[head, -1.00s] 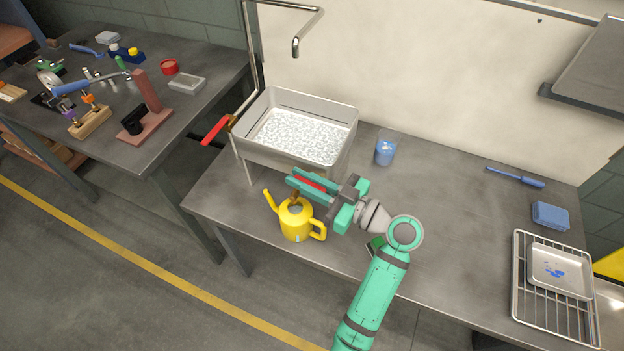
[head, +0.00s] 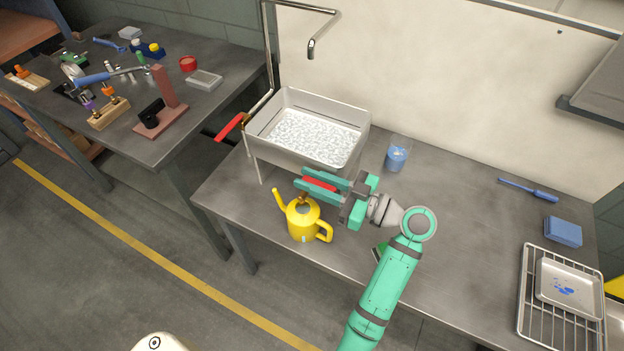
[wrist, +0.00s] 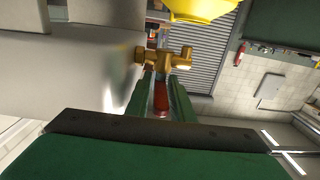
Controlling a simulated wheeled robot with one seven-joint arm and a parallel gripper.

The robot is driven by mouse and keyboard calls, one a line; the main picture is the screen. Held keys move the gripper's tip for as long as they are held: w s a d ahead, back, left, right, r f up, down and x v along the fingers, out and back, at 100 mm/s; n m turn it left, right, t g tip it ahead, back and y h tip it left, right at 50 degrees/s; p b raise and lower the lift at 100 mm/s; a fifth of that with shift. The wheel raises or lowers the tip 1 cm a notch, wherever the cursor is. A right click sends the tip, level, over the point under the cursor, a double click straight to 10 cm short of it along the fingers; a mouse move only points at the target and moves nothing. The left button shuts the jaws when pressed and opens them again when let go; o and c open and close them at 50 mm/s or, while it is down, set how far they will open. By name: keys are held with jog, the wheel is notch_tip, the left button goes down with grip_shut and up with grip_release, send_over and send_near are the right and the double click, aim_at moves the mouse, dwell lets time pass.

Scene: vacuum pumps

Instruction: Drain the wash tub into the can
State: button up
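The grey wash tub (head: 258,140) stands on legs on the bench, filled with pale, foamy-looking water. The yellow can (head: 303,222) stands upright below the tub's front edge, its spout to the left; part of it shows at the top of the wrist view (wrist: 195,8). A brass valve (wrist: 165,62) shows ahead of my fingers in the wrist view. My gripper (head: 300,180) is at the tub's front, above the can. A red handle (head: 319,185) lies between its two fingers, which stand apart on either side. I cannot tell whether they press on it.
A red lever (head: 230,127) sits on the pipe at the tub's left. A blue cup (head: 397,155) stands right of the tub. A wire rack (head: 535,322) with a tray, a blue block (head: 563,231) and a blue-handled tool (head: 530,190) lie farther right. The bench middle is largely clear.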

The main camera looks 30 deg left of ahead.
jog(key=w+d, duration=0.1)
jog(key=d, duration=0.9)
jog(key=shift+w+d, duration=0.25)
jog(key=shift+d, duration=0.1)
